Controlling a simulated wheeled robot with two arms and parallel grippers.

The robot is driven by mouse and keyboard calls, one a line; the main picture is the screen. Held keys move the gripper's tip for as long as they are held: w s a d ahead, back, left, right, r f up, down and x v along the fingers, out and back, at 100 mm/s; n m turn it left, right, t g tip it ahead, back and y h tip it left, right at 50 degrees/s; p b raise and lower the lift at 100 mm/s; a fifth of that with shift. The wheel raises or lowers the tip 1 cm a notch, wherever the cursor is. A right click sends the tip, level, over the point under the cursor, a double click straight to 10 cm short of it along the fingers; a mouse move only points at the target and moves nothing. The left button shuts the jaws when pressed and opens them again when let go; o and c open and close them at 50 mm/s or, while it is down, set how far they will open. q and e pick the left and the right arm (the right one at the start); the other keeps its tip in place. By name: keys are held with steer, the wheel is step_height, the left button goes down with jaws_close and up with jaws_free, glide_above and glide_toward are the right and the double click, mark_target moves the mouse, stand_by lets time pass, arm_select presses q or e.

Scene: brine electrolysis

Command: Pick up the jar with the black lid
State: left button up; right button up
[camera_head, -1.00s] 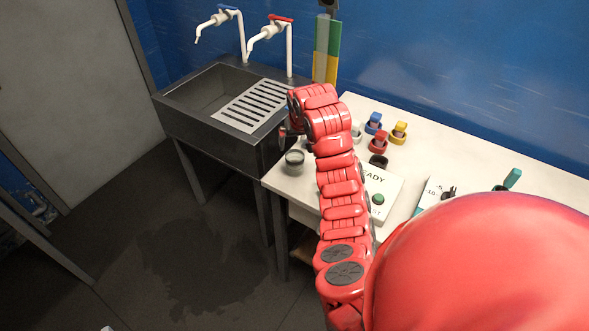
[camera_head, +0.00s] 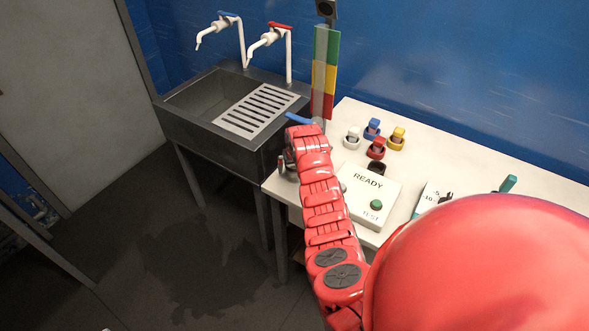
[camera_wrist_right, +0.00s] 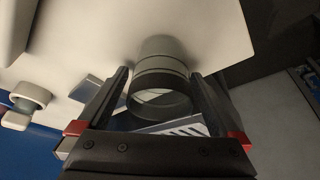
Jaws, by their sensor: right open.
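The jar (camera_wrist_right: 160,78) is a grey cylinder with a dark band and a clear, glassy ring at its lower end in the right wrist view. It stands at the pale table's corner. My right gripper (camera_wrist_right: 160,86) is open, with one dark finger on each side of the jar. I cannot tell whether the fingers touch it. In the head view my right wrist hides most of the jar, and a black lid cannot be made out clearly. My left gripper is not in view.
A sink with a slotted drainer (camera_head: 257,110) stands left of the table (camera_head: 462,160). On the table are a white box marked READY (camera_head: 368,190), a white holder (camera_head: 351,140), a red holder (camera_head: 376,150) and a blue-handled item (camera_head: 299,118) behind my wrist.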

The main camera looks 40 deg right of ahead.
steer(key=shift+w+f, duration=0.2)
steer(key=shift+f, duration=0.25)
steer(key=shift+c, duration=0.3)
jaws_close()
steer(key=shift+r, duration=0.1)
